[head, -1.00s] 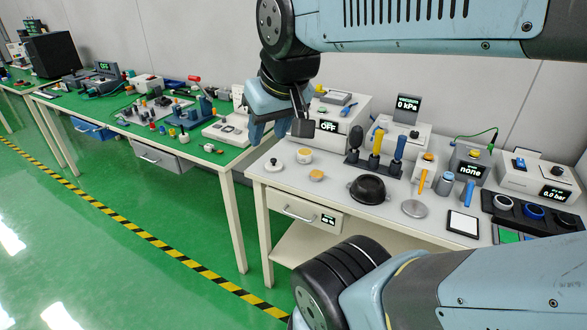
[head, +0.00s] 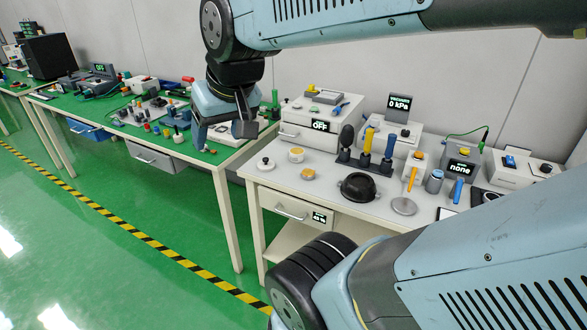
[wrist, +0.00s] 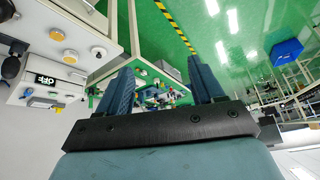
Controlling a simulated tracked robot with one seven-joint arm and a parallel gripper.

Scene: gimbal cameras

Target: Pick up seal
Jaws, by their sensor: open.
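My gripper (head: 222,136) is open and empty in the head view, in front of the gap between the green bench and the pale bench. In the wrist view my gripper's (wrist: 163,85) two blue fingers stand apart with nothing between them. I cannot make out a part that is surely the seal. A dark tray (head: 479,196) at the right of the pale bench is mostly hidden behind my arm, so any rings in it do not show.
The pale bench (head: 330,208) holds a black bowl (head: 358,187), a tool rack (head: 366,163), a round metal strainer (head: 404,206), yellow-topped pots (head: 296,155) and boxes with displays. The green bench (head: 215,160) at left carries small parts. The green floor in front is clear.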

